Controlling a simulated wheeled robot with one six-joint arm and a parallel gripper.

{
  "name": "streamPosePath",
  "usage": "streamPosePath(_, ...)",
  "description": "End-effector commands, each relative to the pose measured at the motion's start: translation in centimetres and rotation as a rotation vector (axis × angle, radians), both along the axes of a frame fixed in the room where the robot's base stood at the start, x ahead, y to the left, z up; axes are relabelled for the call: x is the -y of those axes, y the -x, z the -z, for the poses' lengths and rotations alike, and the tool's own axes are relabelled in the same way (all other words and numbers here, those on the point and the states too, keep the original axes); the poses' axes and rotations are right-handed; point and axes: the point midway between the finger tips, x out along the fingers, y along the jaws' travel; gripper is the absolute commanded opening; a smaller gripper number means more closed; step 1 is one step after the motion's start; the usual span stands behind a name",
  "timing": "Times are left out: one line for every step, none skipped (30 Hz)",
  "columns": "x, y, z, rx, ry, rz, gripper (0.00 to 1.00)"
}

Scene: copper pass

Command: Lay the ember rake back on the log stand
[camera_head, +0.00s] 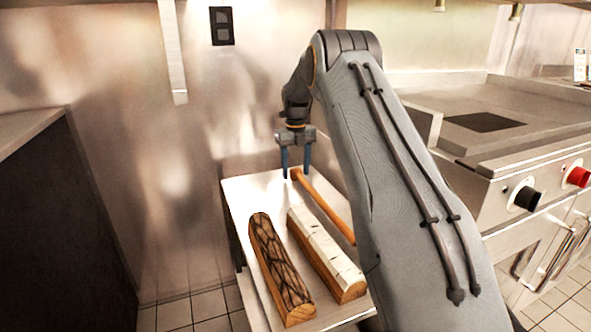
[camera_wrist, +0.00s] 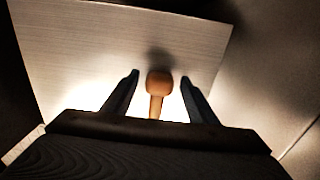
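The ember rake shows as an orange-brown wooden handle (camera_head: 326,207) with a rounded knob end. It slants across a low metal-topped stand (camera_head: 240,190), and its other end is hidden behind my arm. A dark-barked log (camera_head: 272,265) and a white birch log (camera_head: 322,250) lie side by side on the stand, left of the handle. My gripper (camera_head: 296,174) points down at the knob end. In the wrist view, the handle knob (camera_wrist: 159,83) sits between the two spread fingers (camera_wrist: 158,78), with gaps on both sides. The gripper is open and holds nothing.
A steel cooking range (camera_head: 485,140) with black and red knobs stands at the right. A dark-sided counter (camera_head: 65,210) is at the left. A metal wall is close behind the stand. Tiled floor (camera_head: 190,312) shows at the bottom left.

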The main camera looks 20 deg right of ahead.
Motion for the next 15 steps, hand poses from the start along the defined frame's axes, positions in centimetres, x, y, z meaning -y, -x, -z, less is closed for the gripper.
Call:
streamPosePath(0.0,0.0,0.0,0.000,0.000,0.000,0.53)
streamPosePath(0.0,0.0,0.0,0.000,0.000,0.000,0.53)
streamPosePath(0.0,0.0,0.0,0.000,0.000,0.000,0.53)
streamPosePath(0.0,0.0,-0.1,0.000,0.000,0.000,0.53)
streamPosePath(0.0,0.0,-0.2,0.000,0.000,0.000,0.53)
streamPosePath(0.0,0.0,-0.5,0.000,0.000,0.000,0.53)
streamPosePath(0.0,0.0,-0.8,0.001,0.000,0.000,0.53)
streamPosePath(0.0,0.0,-1.1,0.001,0.000,0.000,0.53)
streamPosePath(0.0,0.0,-1.7,0.002,0.000,0.000,0.53)
streamPosePath(0.0,0.0,-2.2,0.002,0.001,0.000,0.53)
streamPosePath(0.0,0.0,-2.8,0.002,0.001,0.000,0.53)
streamPosePath(0.0,0.0,-3.5,0.002,0.001,0.000,0.53)
streamPosePath(0.0,-0.1,-4.2,0.003,0.001,0.000,0.53)
streamPosePath(0.0,-0.1,-4.8,0.003,0.001,0.000,0.53)
streamPosePath(0.0,0.0,-5.7,0.002,0.001,0.000,0.53)
